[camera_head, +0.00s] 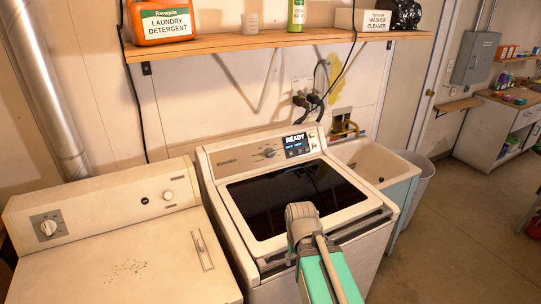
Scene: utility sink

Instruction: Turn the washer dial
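The washer (212,196) is the white top-loading machine in the middle, with a dark glass lid (285,200) that is closed. Its sloped back panel carries a small grey dial (269,153) left of a lit display (296,146) that reads "READY". The dial is small in this view, and its exact pointer position cannot be told. My arm rises from the bottom edge in front of the washer, its grey joint overlapping the lid's front edge. My gripper's fingers do not show. Nothing of mine is seen at the dial.
A second white machine (120,262) with its own knob (48,228) stands on the left. A wooden shelf (265,42) with a laundry detergent jug (160,22) overhangs the wall behind. A utility sink (372,163) and pale bin (418,178) stand right of the washer. Open floor lies farther right.

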